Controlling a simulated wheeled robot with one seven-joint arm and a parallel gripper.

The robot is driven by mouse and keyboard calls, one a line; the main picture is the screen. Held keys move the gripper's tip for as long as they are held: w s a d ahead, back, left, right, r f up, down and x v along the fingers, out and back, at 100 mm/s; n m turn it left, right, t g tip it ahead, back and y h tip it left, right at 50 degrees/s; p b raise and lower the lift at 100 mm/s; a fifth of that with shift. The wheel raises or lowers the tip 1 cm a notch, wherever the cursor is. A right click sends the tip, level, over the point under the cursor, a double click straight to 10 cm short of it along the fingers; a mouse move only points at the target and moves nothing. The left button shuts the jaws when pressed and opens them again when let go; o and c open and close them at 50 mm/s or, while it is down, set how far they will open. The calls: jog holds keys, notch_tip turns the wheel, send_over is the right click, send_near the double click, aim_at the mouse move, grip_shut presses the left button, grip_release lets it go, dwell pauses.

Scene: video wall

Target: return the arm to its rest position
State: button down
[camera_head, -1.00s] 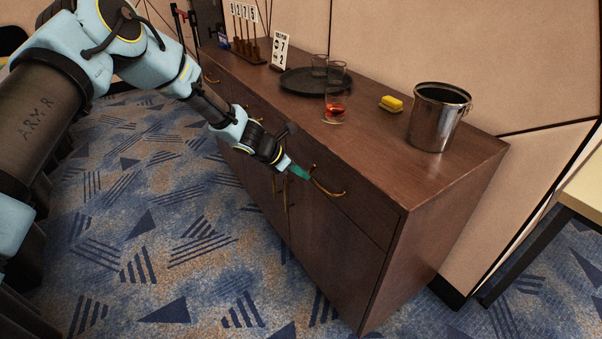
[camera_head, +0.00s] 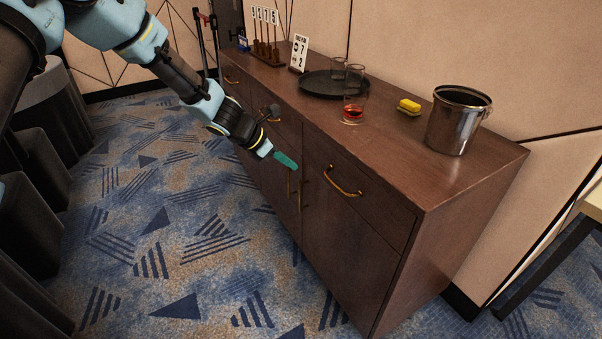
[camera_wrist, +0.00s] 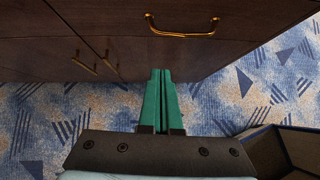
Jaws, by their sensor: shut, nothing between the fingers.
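My gripper (camera_head: 287,162) has green fingers, shut together and empty. In the head view it hangs in front of the dark wooden sideboard (camera_head: 455,187), left of the brass handle (camera_head: 344,184) of the nearest drawer, and appears apart from it. In the wrist view the closed fingers (camera_wrist: 162,100) point at the sideboard front, with the drawer handle (camera_wrist: 182,34) beyond them. My arm reaches in from the upper left of the head view.
On the sideboard stand a metal bucket (camera_head: 456,125), a yellow sponge (camera_head: 409,106), a glass with red liquid (camera_head: 353,108), a dark tray (camera_head: 318,88) with glasses, and number cards (camera_head: 299,54). Dark chairs (camera_head: 30,215) stand at left. Patterned carpet (camera_head: 190,230) lies open in front.

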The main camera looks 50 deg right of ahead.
jog(key=w+a+r+m+t+y, duration=0.1)
jog(key=w+a+r+m, duration=0.15)
jog(key=w+a, duration=0.45)
jog(key=w+a+r+m+t+y, duration=0.1)
jog(key=w+a+r+m, duration=0.15)
jog(key=a, duration=0.85)
jog(key=w+a+r+m+t+y, duration=0.1)
jog(key=w+a+r+m, duration=0.2)
jog(key=a, duration=0.6)
jog(key=s+a+r+m+y, duration=0.1)
jog(key=a+m, duration=0.1)
jog(key=a, duration=0.8)
jog(key=s+a+r+m+t+y, duration=0.1)
jog(key=a+r+m, duration=0.1)
jog(key=a, duration=0.8)
jog(key=s+a+r+m+t+y, duration=0.1)
jog(key=a+r+m+y, duration=0.1)
jog(key=a, duration=0.9)
jog(key=shift+s, duration=0.35)
